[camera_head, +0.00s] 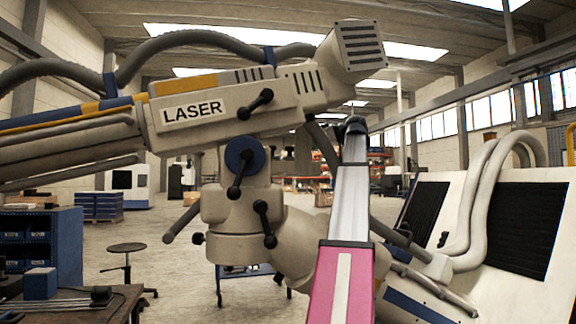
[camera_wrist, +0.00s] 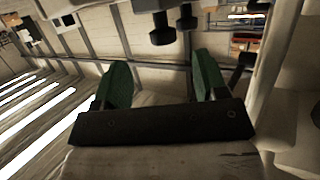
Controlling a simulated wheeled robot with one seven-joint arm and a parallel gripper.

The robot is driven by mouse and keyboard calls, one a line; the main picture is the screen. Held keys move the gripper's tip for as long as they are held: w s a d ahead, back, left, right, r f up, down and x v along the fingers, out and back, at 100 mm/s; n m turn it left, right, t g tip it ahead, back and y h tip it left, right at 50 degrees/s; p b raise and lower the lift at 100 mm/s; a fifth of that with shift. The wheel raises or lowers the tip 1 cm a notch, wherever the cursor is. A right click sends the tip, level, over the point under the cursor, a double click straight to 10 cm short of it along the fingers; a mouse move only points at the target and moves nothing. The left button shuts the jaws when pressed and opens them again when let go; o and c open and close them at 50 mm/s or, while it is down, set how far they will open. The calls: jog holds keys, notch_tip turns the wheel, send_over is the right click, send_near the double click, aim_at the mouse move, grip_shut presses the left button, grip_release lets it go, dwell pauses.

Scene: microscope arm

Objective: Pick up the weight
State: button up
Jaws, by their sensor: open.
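My gripper (camera_wrist: 160,68) shows in the wrist view as two green fingers on a dark bar. The fingers are wide apart with nothing held between them. Two dark knob-like shapes (camera_wrist: 162,29) hang from a pale part just beyond the fingertips, apart from them. I cannot tell whether they belong to the weight. No thing is clearly recognisable as the weight in either view. In the head view my pink and silver arm reaches up in front of the beige microscope arm (camera_head: 222,108), marked LASER. My gripper cannot be made out there.
The microscope arm's thick jointed post (camera_head: 240,207) and dark handles stand close to my arm on the left. A white machine with hoses (camera_head: 497,228) stands at right. A table (camera_head: 85,308) with a blue box (camera_head: 40,284) is at lower left. Open floor lies behind.

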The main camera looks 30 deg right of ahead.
aim_at(290, 152)
jog(key=x, duration=0.8)
jog(key=shift+w+a+r, duration=0.1)
jog(key=shift+w+a, duration=0.1)
jog(key=shift+a, duration=0.1)
jog(key=shift+r, duration=0.1)
grip_shut()
